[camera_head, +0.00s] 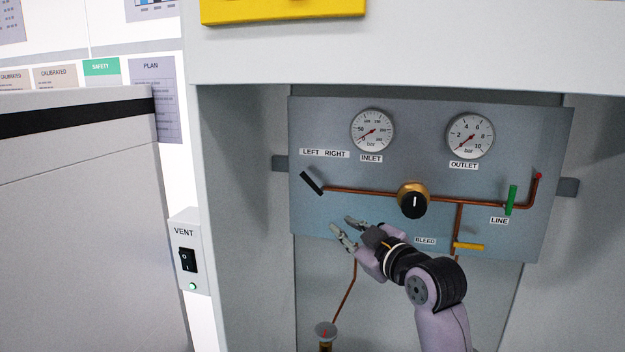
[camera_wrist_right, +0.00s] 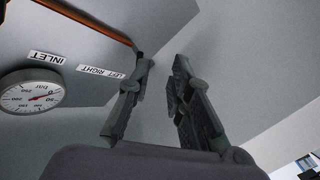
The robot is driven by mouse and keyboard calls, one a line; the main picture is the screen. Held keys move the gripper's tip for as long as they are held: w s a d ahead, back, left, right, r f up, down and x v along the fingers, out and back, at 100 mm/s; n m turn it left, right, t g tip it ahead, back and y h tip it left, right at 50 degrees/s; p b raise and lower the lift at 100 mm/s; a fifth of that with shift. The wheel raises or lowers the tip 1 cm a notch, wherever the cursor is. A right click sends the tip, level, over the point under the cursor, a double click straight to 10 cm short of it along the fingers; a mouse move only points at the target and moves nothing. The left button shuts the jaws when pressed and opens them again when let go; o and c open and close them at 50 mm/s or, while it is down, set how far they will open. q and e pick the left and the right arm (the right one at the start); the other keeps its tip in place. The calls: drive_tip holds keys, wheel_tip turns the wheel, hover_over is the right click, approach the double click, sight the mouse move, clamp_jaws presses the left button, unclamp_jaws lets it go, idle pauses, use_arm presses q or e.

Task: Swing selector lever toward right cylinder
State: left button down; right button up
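The selector lever (camera_head: 312,183) is a short black bar at the left end of the copper pipe, below the LEFT RIGHT label (camera_head: 324,153). It is tilted, its top end toward the left. My right gripper (camera_head: 345,229) is open and empty in front of the panel, below and right of the lever, apart from it in the picture. In the right wrist view its two fingers (camera_wrist_right: 161,68) stand apart with nothing between them. I cannot make out the lever there. No cylinder shows clearly. My left gripper is not in view.
The grey panel (camera_head: 390,225) carries an inlet gauge (camera_head: 373,130), an outlet gauge (camera_head: 470,136), a black-and-brass knob (camera_head: 413,201), a green handle (camera_head: 511,200) and a yellow handle (camera_head: 468,247). Cabinet walls (camera_head: 245,200) flank it. A small round fitting (camera_head: 326,329) stands below.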

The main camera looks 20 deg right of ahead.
sight(314, 186)
wheel_tip(314, 186, up, 6)
drive_tip(key=s, duration=0.3)
drive_tip(key=shift+n+t, duration=0.4)
drive_tip(key=w+a+p, duration=0.1)
drive_tip(key=w+p, duration=0.1)
drive_tip(key=w, duration=0.3)
drive_tip(key=w+a+p, duration=0.1)
drive_tip(key=w+p, duration=0.1)
drive_tip(key=w, duration=0.4)
drive_tip(key=w+p, duration=0.3)
drive_tip(key=w, duration=0.3)
drive_tip(key=shift+a+f, duration=0.4)
drive_tip(key=shift+w, duration=0.1)
clamp_jaws()
drive_tip(key=shift+f, duration=0.1)
